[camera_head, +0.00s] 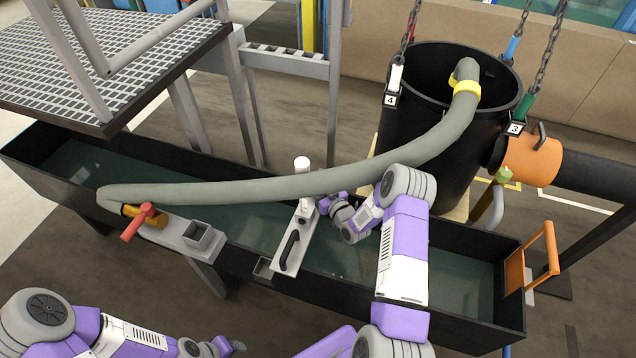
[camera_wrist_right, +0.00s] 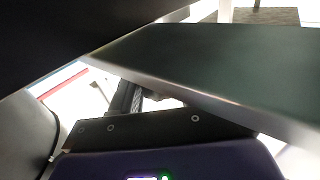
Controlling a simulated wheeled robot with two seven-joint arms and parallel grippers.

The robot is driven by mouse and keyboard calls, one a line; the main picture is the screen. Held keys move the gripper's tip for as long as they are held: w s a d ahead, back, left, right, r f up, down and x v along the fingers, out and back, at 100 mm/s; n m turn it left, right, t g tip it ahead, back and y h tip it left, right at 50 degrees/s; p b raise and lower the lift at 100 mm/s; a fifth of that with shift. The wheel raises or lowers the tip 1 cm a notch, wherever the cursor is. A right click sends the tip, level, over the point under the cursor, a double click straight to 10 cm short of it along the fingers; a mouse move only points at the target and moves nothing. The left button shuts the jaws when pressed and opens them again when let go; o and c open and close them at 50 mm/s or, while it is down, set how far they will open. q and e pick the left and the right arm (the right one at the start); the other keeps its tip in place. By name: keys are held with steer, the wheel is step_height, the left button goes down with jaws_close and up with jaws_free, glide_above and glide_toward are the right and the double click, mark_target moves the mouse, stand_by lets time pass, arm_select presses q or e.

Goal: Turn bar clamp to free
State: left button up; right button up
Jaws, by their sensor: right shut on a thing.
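A grey bar (camera_head: 303,236) lies across the black-walled flume near its middle. It carries a black handle (camera_head: 289,250) at the near end and an upright clamp post with a white top (camera_head: 302,168) at the far end. My right gripper (camera_head: 318,204) is at the base of this post and is shut on the clamp, though the exact grip is small and partly hidden. In the right wrist view a broad dark grey plate (camera_wrist_right: 220,70) fills much of the picture, close beyond the dark finger mount. My left gripper (camera_head: 232,346) is low at the bottom edge, away from the flume; its jaws are unclear.
A thick grey-green hose (camera_head: 270,188) runs over the flume (camera_head: 455,310) from a red-handled orange valve (camera_head: 140,220) into a black barrel (camera_head: 395,130) hung on chains. An orange gate handle (camera_head: 550,250) stands at right. A grating platform (camera_head: 60,70) overhangs the far left.

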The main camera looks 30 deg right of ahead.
mark_target(321, 187)
steer(key=shift+m+h, duration=0.3)
steer(key=shift+h, duration=0.2)
steer(key=o, duration=0.9)
steer(key=s+p, duration=0.2)
steer(key=s, duration=0.4)
steer(key=shift+s, duration=0.8)
